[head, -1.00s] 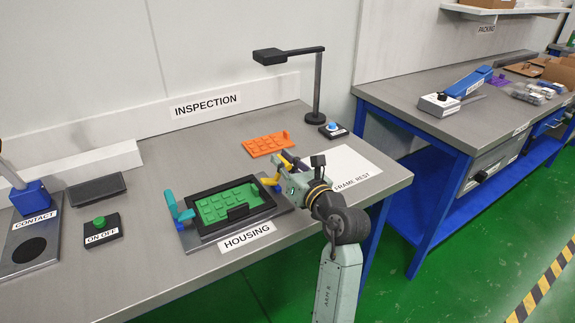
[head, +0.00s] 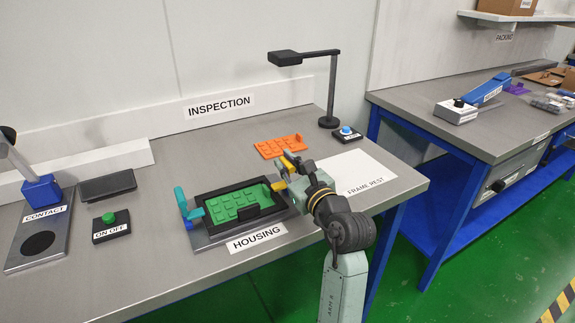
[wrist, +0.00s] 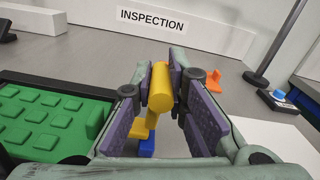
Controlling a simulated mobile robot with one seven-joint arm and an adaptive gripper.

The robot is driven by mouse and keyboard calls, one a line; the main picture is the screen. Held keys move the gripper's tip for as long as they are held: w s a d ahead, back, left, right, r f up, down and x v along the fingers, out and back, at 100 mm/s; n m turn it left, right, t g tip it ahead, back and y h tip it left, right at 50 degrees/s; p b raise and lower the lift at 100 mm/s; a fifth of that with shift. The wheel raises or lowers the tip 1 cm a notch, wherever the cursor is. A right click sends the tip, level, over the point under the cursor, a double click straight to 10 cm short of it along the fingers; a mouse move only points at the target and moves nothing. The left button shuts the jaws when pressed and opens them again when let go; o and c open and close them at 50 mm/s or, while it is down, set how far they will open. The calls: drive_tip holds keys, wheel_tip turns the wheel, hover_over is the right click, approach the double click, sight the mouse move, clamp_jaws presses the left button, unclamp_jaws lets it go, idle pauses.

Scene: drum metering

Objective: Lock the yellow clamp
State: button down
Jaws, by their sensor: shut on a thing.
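The yellow clamp (wrist: 160,90) stands up between the finger pads of my gripper (wrist: 166,98) in the wrist view, with a blue base (wrist: 147,146) below it. My gripper (head: 281,176) is shut on the yellow clamp at the right side of the housing in the head view, where the fingers partly hide it. The housing's black frame (head: 212,235) holds a green keypad (head: 237,203). A teal clamp (head: 185,206) stands at the left side of the housing, away from my gripper.
An orange keypad (head: 281,146) lies behind the housing. A lamp stand (head: 332,90) and a blue-button box (head: 346,134) are at the back right. The frame rest sheet (head: 350,172) is bare. A green-button box (head: 110,226) is at left.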

drive_tip(key=shift+r, duration=0.1)
drive_tip(key=c, duration=1.5)
unclamp_jaws()
drive_tip(key=shift+r, duration=0.1)
drive_tip(key=shift+c, duration=0.2)
drive_tip(key=shift+s, duration=0.1)
